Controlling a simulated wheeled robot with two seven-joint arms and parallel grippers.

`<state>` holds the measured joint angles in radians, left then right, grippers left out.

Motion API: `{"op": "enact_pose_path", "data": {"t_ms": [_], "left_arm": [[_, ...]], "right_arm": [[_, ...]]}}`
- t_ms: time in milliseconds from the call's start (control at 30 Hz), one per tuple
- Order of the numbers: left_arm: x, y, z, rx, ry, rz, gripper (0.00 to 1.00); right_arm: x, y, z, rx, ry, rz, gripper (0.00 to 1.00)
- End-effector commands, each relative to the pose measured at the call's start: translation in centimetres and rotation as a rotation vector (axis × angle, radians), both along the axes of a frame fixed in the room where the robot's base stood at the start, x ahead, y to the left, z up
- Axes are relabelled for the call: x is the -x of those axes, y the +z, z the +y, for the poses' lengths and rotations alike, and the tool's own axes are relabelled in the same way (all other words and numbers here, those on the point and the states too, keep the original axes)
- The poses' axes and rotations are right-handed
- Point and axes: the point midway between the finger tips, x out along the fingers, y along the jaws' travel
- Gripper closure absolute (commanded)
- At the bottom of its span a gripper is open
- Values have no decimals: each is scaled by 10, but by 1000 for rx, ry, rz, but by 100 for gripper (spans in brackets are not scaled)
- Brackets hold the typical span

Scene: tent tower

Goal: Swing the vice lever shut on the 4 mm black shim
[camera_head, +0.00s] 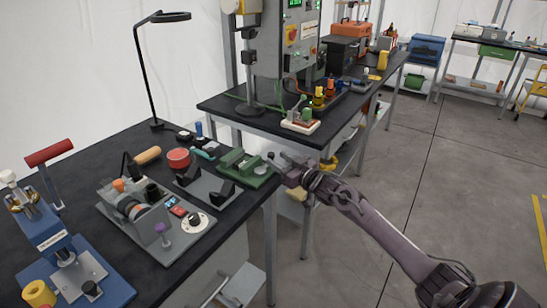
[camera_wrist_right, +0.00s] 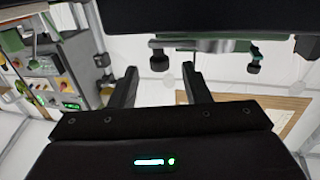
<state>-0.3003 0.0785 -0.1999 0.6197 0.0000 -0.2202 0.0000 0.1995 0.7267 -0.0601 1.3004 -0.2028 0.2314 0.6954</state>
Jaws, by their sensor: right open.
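The green vice (camera_head: 246,167) sits near the right edge of the dark workbench. My right gripper (camera_head: 280,164) is at its right end, by the bench edge. In the right wrist view the two black fingers (camera_wrist_right: 162,80) are apart, with nothing held between them. Beyond the fingertips, a grey metal bar (camera_wrist_right: 208,45) with dark knobs at its ends runs across, seemingly the vice lever. It looks clear of the fingers. I cannot make out the black shim or whether the jaws touch it. My left gripper is out of view.
A grey plate with black blocks (camera_head: 205,187) lies left of the vice. A grey fixture (camera_head: 140,212) and a blue press (camera_head: 65,262) stand farther left. A second bench (camera_head: 235,113) with a machine is behind. The floor right of the benches is open.

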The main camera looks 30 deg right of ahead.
Motion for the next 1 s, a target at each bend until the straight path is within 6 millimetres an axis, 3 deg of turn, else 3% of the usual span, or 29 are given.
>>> {"op": "enact_pose_path", "data": {"t_ms": [233,600,900,1000], "left_arm": [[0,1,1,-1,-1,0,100],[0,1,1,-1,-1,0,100],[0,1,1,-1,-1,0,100],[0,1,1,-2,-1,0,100]], "right_arm": [[-23,0,4,0,0,0,57],[-26,-1,4,0,0,1,58],[-26,-1,4,0,0,1,98],[-26,-1,4,0,0,1,100]]}}
